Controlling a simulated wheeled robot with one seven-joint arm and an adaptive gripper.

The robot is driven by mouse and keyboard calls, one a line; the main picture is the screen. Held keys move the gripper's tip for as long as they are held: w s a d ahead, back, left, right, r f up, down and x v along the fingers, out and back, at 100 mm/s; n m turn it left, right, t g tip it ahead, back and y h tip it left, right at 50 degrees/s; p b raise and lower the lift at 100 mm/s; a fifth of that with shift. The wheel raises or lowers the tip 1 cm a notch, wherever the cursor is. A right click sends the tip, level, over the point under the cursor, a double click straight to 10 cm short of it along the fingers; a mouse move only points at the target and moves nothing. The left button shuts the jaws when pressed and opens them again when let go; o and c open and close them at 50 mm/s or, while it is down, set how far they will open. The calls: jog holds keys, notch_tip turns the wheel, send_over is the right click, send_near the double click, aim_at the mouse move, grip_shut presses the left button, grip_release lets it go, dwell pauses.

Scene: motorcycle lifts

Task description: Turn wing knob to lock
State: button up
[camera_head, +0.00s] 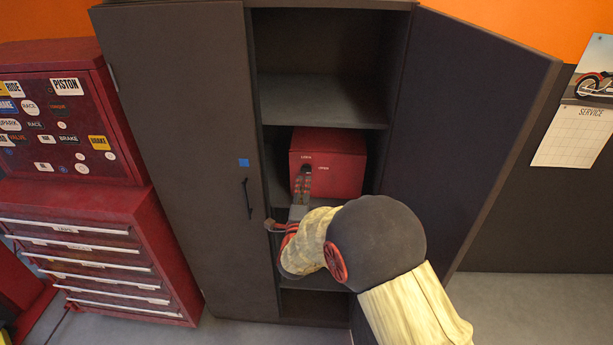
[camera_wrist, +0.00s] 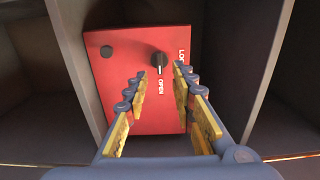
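A black wing knob (camera_wrist: 158,62) is on the front face of a red box (camera_wrist: 118,75) in the wrist view. The words LOCK and OPEN are printed beside the knob. The red box (camera_head: 338,165) also shows in the head view, on a shelf inside the dark cabinet. My gripper (camera_wrist: 160,82) is open, with its yellow-padded fingers on either side of the knob in the picture. No contact with the knob is visible.
The cabinet's left door (camera_head: 180,150) is shut, and its right door (camera_head: 470,120) stands open beside my arm. Bare shelves (camera_head: 320,100) lie above and below the box. A red tool chest (camera_head: 100,235) stands at the left. A calendar (camera_head: 580,130) hangs at the right.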

aim_at(306, 170)
jog(key=w, duration=0.6)
jog(key=shift+w+d, duration=0.1)
jog(key=shift+w, duration=0.3)
jog(key=shift+c, duration=0.8)
grip_shut()
